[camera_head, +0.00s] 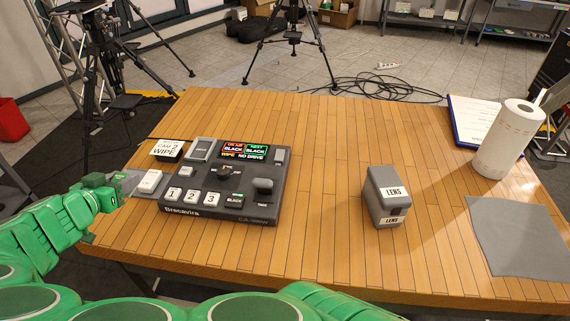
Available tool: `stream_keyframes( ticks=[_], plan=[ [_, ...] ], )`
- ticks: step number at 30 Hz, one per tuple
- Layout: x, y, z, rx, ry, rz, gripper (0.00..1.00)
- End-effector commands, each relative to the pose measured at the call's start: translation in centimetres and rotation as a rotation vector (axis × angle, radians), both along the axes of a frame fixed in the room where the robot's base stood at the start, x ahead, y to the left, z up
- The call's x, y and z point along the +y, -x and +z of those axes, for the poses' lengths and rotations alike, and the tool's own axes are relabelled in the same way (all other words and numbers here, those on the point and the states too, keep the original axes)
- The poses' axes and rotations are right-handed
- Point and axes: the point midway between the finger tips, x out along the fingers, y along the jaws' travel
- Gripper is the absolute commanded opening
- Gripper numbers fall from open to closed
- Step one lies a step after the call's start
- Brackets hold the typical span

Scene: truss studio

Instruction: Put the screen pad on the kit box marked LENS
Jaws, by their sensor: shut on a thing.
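The kit box marked LENS (386,196) is a dark grey box with white LENS labels on its top and front, standing on the wooden table right of centre. My green gripper (112,192) is at the table's left edge, far left of the box. It is shut on a flat grey piece (126,179), which appears to be the screen pad. The jaws and the small white-topped unit beside them partly hide this piece. The top of the LENS box is bare.
A control desk (222,190) with buttons stands between my gripper and the box. A CAM 2 WIPE card (167,149) is behind the gripper. Table around the box is clear.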

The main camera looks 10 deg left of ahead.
Motion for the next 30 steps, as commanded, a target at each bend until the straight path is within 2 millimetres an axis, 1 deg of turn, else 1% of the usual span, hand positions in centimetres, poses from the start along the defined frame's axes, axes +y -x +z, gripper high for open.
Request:
stream_keyframes(
  ticks=[2,5,8,11,12,17,18,20,21,23,24,26,27,29,30],
  plan=[
    [-0.6,-0.5,0.1,-0.001,0.001,-0.012,0.14],
    [-2.1,-1.9,0.5,-0.003,0.002,-0.044,0.14],
    [-4.7,-4.1,1.0,-0.008,0.004,-0.097,0.14],
    [-8.1,-6.5,1.7,-0.012,0.010,-0.163,0.14],
    [-9.5,-7.4,1.9,-0.013,0.012,-0.190,0.14],
    [-15.0,-10.6,2.8,-0.016,0.016,-0.295,0.14],
    [-16.6,-11.4,3.0,-0.018,0.018,-0.323,0.14],
    [-18.9,-12.4,3.4,-0.019,0.020,-0.364,0.14],
    [-20.4,-13.0,3.6,-0.020,0.021,-0.392,0.14],
    [-22.7,-13.8,4.0,-0.020,0.021,-0.433,0.14],
    [-24.2,-14.3,4.2,-0.020,0.021,-0.460,0.14],
    [-26.5,-15.0,4.5,-0.020,0.023,-0.501,0.14],
    [-28.1,-15.4,4.7,-0.020,0.024,-0.529,0.14],
    [-30.6,-15.9,5.0,-0.020,0.025,-0.573,0.14],
    [-32.3,-16.1,5.2,-0.020,0.026,-0.602,0.14]
  ],
)
